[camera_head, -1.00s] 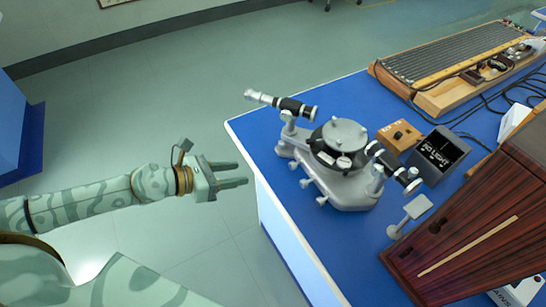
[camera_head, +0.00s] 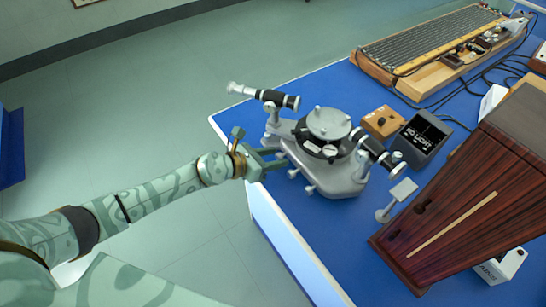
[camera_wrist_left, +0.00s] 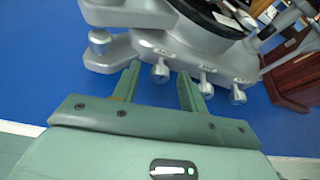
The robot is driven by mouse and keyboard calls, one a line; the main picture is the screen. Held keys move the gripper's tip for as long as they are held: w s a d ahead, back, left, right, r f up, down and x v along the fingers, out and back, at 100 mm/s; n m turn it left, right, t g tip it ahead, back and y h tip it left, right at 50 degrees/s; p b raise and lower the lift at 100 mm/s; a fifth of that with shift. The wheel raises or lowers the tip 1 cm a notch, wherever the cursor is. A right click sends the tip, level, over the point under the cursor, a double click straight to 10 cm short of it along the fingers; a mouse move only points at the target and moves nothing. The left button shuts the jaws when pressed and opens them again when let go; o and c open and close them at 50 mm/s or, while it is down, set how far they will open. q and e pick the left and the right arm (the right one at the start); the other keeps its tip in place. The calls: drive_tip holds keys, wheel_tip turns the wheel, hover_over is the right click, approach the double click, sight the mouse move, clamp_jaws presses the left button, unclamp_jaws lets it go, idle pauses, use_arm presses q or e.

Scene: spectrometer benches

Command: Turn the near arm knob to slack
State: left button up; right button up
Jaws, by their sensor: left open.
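The grey spectrometer (camera_head: 345,180) stands on the blue bench top, with a round table on its middle and a black-and-silver tube at each end. In the left wrist view, small silver knobs stick out of its base: one (camera_wrist_left: 160,73) between my fingertips' lines, a middle one (camera_wrist_left: 205,87) and a right one (camera_wrist_left: 238,97). Their labels are too small to read, so I cannot tell which is the near arm knob. My left gripper (camera_head: 279,159) is open at the base's near-left side; in the left wrist view its fingers (camera_wrist_left: 158,82) straddle the left knob without closing on it.
A dark wooden cabinet (camera_head: 470,200) and a small plate on a stand (camera_head: 392,201) are right of the spectrometer. A dark display box (camera_head: 423,138) and wooden switch box (camera_head: 381,122) stand behind.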

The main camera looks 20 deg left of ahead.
use_arm(q)
clamp_jaws()
drive_tip(key=shift+w+f+b, duration=0.1)
drive_tip(key=shift+f+b, duration=0.1)
drive_tip(key=shift+b, duration=0.3)
drive_tip(key=shift+a+r+n, duration=0.1)
drive_tip(key=shift+r+n, duration=0.1)
drive_tip(key=shift+n, duration=0.3)
unclamp_jaws()
